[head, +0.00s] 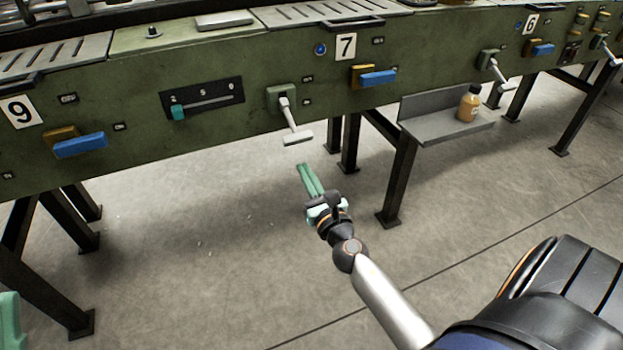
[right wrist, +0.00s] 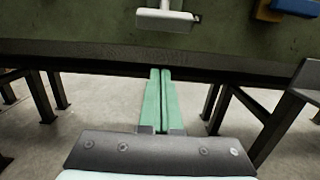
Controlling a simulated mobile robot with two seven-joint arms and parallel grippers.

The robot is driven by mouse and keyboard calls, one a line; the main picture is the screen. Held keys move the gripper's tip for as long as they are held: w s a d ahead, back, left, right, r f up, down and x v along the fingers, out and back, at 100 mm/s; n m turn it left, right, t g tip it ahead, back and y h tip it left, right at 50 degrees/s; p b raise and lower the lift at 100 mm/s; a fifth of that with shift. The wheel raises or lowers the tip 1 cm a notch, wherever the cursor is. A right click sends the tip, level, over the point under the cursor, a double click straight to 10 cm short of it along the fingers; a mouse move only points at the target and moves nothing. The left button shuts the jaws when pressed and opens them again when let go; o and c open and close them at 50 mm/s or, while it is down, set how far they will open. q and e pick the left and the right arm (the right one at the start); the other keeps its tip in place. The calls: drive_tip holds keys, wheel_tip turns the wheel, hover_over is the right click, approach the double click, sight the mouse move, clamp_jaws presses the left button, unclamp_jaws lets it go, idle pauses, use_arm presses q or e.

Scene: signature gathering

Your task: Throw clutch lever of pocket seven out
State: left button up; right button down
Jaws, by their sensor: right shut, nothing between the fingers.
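A grey-white T-handled lever (head: 292,122) sticks out of a square mount on the green machine front, left of and below the number 7 plate (head: 346,46). It hangs down and toward me, and its crossbar (right wrist: 167,20) shows at the top of the right wrist view. Small labels beside its mount are too small to read. My right gripper (head: 304,168) points up at the lever from below, its green fingers together and empty. In the right wrist view, its fingertips (right wrist: 160,72) are below the crossbar, apart from it. A green tip of my left gripper (head: 9,320) shows at the lower left edge.
A blue handle (head: 378,77) on a brass mount is right of the lever; a slider panel (head: 203,98) is left. A grey shelf (head: 440,124) with a bottle (head: 469,103) stands right of a dark table leg (head: 399,180). Floor below the lever is clear.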

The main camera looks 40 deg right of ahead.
sight(289, 119)
use_arm(q)
drive_tip(key=shift+s+a+r+p, duration=0.1)
drive_tip(key=shift+a+r+p, duration=0.05)
drive_tip(key=shift+r+p, duration=1.75)
use_arm(e)
drive_tip(key=shift+w+d+r, duration=0.2)
drive_tip(key=shift+w+r, duration=0.55)
drive_tip(key=shift+r, duration=0.3)
drive_tip(key=shift+w+d+r, duration=0.15)
drive_tip(key=shift+w+r, duration=0.6)
drive_tip(key=shift+r, duration=0.3)
